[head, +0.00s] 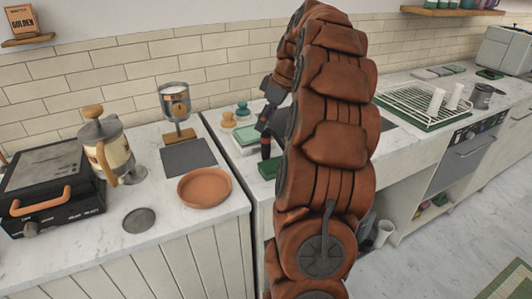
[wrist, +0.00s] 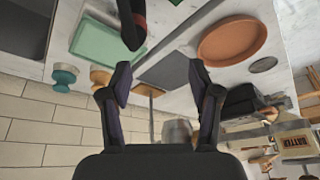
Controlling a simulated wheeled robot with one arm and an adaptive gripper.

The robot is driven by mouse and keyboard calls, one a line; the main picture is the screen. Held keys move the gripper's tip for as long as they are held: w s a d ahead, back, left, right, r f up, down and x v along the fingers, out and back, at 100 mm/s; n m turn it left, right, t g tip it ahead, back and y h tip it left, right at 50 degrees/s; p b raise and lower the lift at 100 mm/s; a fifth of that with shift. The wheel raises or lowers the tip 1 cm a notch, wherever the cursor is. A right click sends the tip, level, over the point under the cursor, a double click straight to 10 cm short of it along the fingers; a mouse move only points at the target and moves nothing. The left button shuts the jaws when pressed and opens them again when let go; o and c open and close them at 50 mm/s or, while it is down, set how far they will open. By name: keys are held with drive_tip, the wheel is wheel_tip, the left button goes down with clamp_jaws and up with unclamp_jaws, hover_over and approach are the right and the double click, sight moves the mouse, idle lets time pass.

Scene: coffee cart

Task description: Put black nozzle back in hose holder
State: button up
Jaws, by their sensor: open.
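A dark, elongated piece with a red band, which looks like the black nozzle (wrist: 130,22), shows at the top of the wrist view, beyond my fingertips. In the head view the same dark piece with red (head: 265,148) seems to stand upright under my gripper, beside a green block. My gripper (wrist: 160,76) is open, its two dark fingers apart with nothing between them. The nozzle lies past the left finger, not between the fingers. In the head view my arm hides much of the gripper. I cannot make out the hose holder in either view.
A terracotta dish (head: 204,187), a grey mat (head: 188,157) and a grinder (head: 175,102) stand on the left counter, near a coffee pot (head: 105,150) and a black grill (head: 50,187). Small knobbed tampers (head: 228,119) stand behind. A dish rack (head: 425,104) is at the right.

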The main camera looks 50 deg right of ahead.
sight(267, 132)
drive_tip(key=shift+w+d+f+p, duration=0.35)
drive_tip(key=shift+d+f+p, duration=0.05)
drive_tip(key=shift+f, duration=0.9)
drive_tip(key=shift+w+d+f+p, duration=0.3)
drive_tip(key=shift+d+f+p, duration=0.05)
drive_tip(key=shift+f, duration=0.9)
drive_tip(key=shift+w+d+f+p, duration=0.35)
drive_tip(key=shift+d+f+p, duration=0.05)
drive_tip(key=shift+f, duration=0.9)
clamp_jaws()
